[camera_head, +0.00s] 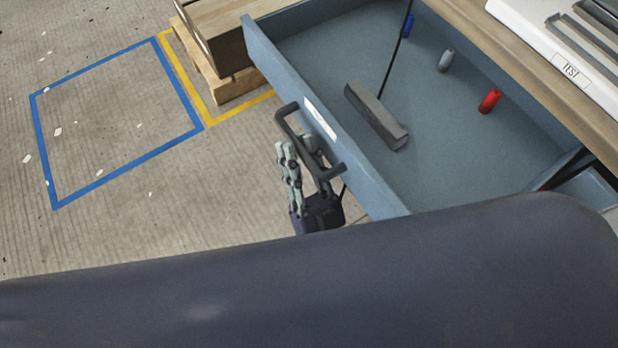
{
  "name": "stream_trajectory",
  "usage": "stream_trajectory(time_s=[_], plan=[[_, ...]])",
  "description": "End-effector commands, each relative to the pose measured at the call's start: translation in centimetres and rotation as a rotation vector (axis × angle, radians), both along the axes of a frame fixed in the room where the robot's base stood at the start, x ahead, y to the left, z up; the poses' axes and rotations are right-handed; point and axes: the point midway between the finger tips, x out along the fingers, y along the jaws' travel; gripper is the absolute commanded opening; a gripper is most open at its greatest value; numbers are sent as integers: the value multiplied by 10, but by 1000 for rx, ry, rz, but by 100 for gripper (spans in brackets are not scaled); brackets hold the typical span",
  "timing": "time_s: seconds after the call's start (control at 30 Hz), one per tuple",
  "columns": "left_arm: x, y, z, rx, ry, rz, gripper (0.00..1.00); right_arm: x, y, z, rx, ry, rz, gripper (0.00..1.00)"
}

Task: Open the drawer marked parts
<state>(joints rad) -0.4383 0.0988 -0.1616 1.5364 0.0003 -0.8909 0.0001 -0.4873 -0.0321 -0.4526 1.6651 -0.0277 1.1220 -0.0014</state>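A blue-grey drawer (268,52) stands pulled far out from under a wooden worktop, its inside in plain view. A white label (321,120) sits on the top of its front; its writing is too small to read. The drawer has a dark bar handle (291,124) on its outer face. My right gripper (301,152) is at this handle, with its fingers on either side of the bar, and looks closed around it. My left gripper is not in view.
In the drawer lie a grey block (375,115), a red cylinder (489,101), a grey one (446,60) and a blue one (408,26). A wooden pallet (235,85) stands behind the drawer front. Floor inside a blue taped square (118,118) is clear.

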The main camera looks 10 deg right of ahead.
Motion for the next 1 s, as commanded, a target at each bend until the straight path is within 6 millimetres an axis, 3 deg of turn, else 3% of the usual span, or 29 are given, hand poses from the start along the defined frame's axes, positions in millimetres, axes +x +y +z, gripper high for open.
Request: stream_trajectory(time_s=[0.2,0.43,1.0], plan=[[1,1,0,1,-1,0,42,-34,-6,-35,-3,6,1,21],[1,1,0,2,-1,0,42,-60,-12,-60,-1,4,2,21],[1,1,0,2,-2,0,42,-68,-14,-67,0,1,0,21]])
